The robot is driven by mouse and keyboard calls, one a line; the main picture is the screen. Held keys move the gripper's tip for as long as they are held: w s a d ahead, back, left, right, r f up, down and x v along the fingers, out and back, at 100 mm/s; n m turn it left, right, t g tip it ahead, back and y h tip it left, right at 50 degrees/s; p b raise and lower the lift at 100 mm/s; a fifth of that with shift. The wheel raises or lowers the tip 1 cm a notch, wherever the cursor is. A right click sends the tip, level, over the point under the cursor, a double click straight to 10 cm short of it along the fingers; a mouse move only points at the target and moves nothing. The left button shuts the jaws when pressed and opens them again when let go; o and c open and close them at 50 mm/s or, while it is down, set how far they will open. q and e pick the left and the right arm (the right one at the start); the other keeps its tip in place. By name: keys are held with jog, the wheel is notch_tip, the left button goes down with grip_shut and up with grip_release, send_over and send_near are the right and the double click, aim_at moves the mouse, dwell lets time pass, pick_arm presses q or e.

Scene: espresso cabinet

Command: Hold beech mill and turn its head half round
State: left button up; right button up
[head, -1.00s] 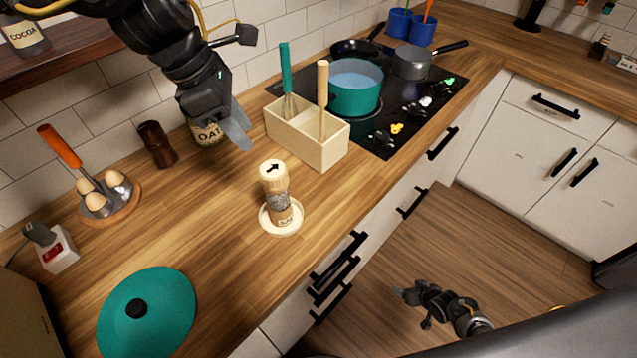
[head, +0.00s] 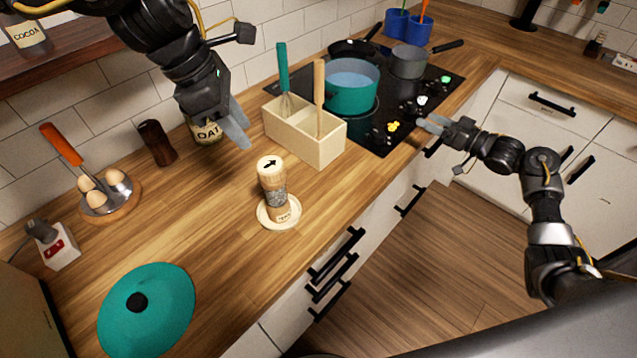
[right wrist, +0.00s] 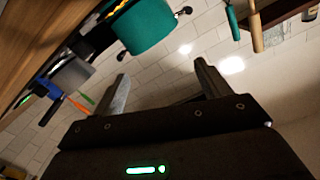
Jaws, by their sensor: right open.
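The beech mill (head: 272,186) stands upright on a pale round saucer (head: 293,222) near the counter's front edge. Its light head carries a black arrow pointing to the upper right of the picture. My left gripper (head: 240,135) is above the counter, up and left of the mill and apart from it; its fingers overlap in the view, so I cannot tell their gap. My right gripper (head: 428,124) is in front of the hob's edge, well to the right of the mill. In the right wrist view its two fingers (right wrist: 160,88) are spread with nothing between them.
A cream utensil box (head: 318,150) with a whisk and wooden tool stands behind the mill. A teal pot (head: 350,98) is on the hob. A dark brown mill (head: 157,143), an egg holder (head: 122,200) and a teal lid (head: 160,310) lie leftward. Counter around the saucer is clear.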

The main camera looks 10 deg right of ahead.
aim_at(266, 187)
jog(key=s+a+n+g+y, duration=0.1)
jog(key=a+n, duration=0.1)
jog(key=a, duration=0.3)
jog(key=s+a+n+g+y, duration=0.1)
jog(key=s+a+g+y, duration=0.1)
jog(key=a, duration=0.4)
jog(key=s+a+n+g+y, duration=0.1)
jog(key=a+n, duration=0.1)
jog(key=a, duration=0.4)
jog(key=shift+s+a+f+n+g+y, duration=0.15)
jog(key=shift+s+f+n+g+y, duration=0.15)
jog(key=shift+g, duration=0.1)
jog(key=s+a+r+n+g+y, duration=0.1)
jog(key=s+a+n+g, duration=0.3)
jog(key=a, duration=0.5)
jog(key=s+a+n+g+y, duration=0.2)
jog(key=s+a+n+g, duration=0.1)
jog(key=s+a, duration=0.45)
jog(key=w+a, duration=0.1)
jog(key=a, duration=0.6)
jog(key=w+a, duration=0.1)
jog(key=a, duration=0.3)
jog(key=shift+w+r, duration=0.1)
jog(key=shift+w, duration=0.25)
jog(key=shift+c, duration=0.5)
